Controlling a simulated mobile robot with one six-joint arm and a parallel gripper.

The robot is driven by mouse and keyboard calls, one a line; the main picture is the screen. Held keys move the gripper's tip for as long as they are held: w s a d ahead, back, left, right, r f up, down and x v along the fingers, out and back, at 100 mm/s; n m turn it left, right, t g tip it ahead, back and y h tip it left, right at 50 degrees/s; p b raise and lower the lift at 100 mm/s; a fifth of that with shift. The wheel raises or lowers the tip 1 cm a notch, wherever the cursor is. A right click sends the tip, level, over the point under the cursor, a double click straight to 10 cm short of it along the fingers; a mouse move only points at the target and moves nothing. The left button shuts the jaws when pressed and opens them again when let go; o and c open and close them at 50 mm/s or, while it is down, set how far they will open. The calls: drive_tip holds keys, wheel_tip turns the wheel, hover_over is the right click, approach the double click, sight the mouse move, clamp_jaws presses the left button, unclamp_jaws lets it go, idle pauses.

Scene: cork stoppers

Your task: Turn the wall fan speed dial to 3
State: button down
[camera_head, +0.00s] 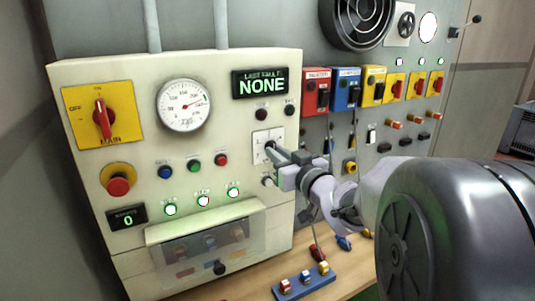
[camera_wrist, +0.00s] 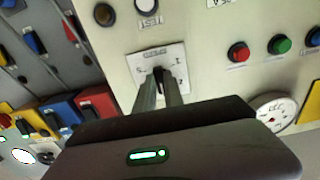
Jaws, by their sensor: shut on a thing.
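The dial's white square plate (camera_head: 262,138) is on the cream control panel, right of centre, below the display that reads NONE. It also shows in the wrist view (camera_wrist: 146,60), with small markings too blurred to read. My gripper (camera_head: 271,151) reaches the plate from the right. In the wrist view its two fingers (camera_wrist: 160,86) are closed around the dark dial knob (camera_wrist: 159,72). The fingers cover most of the knob, so I cannot tell which number it points to. A round black wall fan (camera_head: 358,18) is at the top of the head view.
The cream panel (camera_head: 140,235) also carries a red-on-yellow main switch (camera_head: 103,117), a round gauge (camera_head: 184,105), a red stop button (camera_head: 118,186) and several small buttons. Coloured lockout boxes (camera_head: 347,88) hang to the right. A wooden bench (camera_head: 265,284) below holds a blue block with small padlocks.

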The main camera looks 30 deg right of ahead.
drive_tip(key=c, duration=1.4)
unclamp_jaws()
drive_tip(key=shift+c, duration=0.2)
drive_tip(key=shift+s, duration=0.15)
drive_tip(key=s, duration=1.7)
drive_tip(key=shift+d+p, duration=0.25)
drive_tip(key=shift+p, duration=0.2)
drive_tip(key=shift+s, duration=0.1)
